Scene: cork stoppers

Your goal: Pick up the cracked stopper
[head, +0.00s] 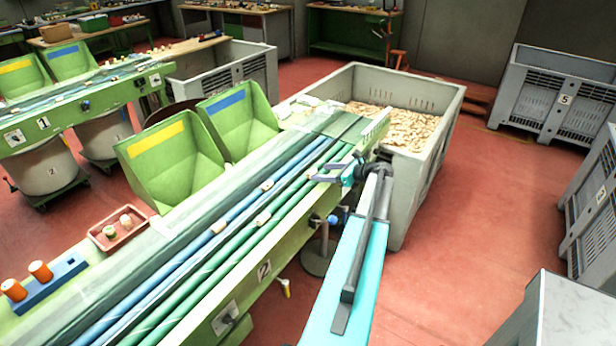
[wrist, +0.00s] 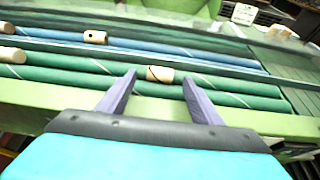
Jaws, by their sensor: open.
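A tan stopper (wrist: 160,74) with a dark curved line across it, like a crack, lies on the green rollers (wrist: 60,76) in the wrist view. My gripper (wrist: 158,78) is open and empty, with one finger on each side of this stopper in the picture. I cannot tell how far above it the fingertips are. In the head view my gripper (head: 335,173) is over the far part of the sorting table, and I cannot make out the cracked stopper there. Another stopper (wrist: 95,37), with a dark hole, lies on the blue rollers beyond.
Further stoppers lie to the left on the blue rollers (head: 267,185) and green rollers (head: 263,218). Two green bins (head: 172,160) (head: 238,120) stand along the table's far side. A grey crate (head: 440,130) full of stoppers stands at the table's end. A red tray (head: 112,238) holds two pieces.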

